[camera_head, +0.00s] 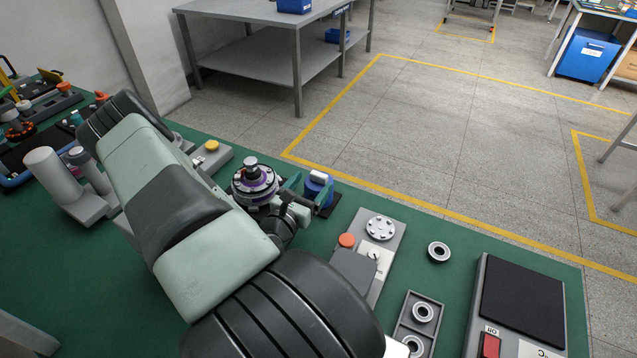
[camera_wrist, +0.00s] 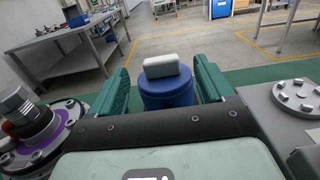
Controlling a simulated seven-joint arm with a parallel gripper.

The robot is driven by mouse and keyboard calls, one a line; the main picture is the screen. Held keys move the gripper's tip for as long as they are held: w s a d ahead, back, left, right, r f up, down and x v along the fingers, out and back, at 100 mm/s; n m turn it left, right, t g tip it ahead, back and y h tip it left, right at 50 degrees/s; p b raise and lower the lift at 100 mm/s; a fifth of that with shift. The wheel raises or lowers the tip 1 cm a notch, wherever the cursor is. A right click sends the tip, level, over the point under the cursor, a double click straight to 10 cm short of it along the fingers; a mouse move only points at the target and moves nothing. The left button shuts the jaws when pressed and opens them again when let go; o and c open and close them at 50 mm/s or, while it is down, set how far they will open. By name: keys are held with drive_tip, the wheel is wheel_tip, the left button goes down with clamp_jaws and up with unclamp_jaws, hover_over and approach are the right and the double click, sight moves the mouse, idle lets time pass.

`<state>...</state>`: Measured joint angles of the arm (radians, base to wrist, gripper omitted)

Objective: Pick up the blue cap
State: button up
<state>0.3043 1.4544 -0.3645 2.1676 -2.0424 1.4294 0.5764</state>
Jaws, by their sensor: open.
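The blue cap (camera_head: 318,188) is a round blue piece with a pale grey block on top. It stands on a dark base near the far edge of the green table. In the wrist view the blue cap (camera_wrist: 167,92) shows between the two green fingers, with its lower part hidden by my gripper body. My gripper (camera_head: 304,190) is open around the cap, one finger on each side. In the wrist view my gripper (camera_wrist: 160,90) shows a small gap beside each finger. I cannot tell whether either finger touches the cap.
A grey fixture with a silver bolted disc (camera_head: 380,228) and an orange knob (camera_head: 347,240) stands right of the gripper. A bearing ring (camera_head: 438,251) lies on the green table. A tray with rings (camera_head: 418,322) and a black-topped box (camera_head: 522,306) are nearer right.

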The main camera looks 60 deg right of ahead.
sight(317, 177)
drive_tip(key=shift+d+f, duration=0.15)
drive_tip(key=shift+d, duration=2.4)
drive_tip(key=c, duration=1.1)
drive_tip(key=shift+c, duration=0.2)
drive_tip(key=r, duration=0.6)
drive_tip(key=w+r, duration=0.1)
drive_tip(key=r, duration=0.3)
drive_tip(key=shift+a, duration=0.1)
drive_tip(key=w+a+r, duration=0.1)
drive_tip(key=w+a, duration=0.2)
drive_tip(key=w, duration=0.5)
drive_tip(key=w+a+r, duration=0.2)
drive_tip(key=w+a, duration=0.1)
drive_tip(key=w, duration=0.5)
drive_tip(key=shift+r, duration=0.3)
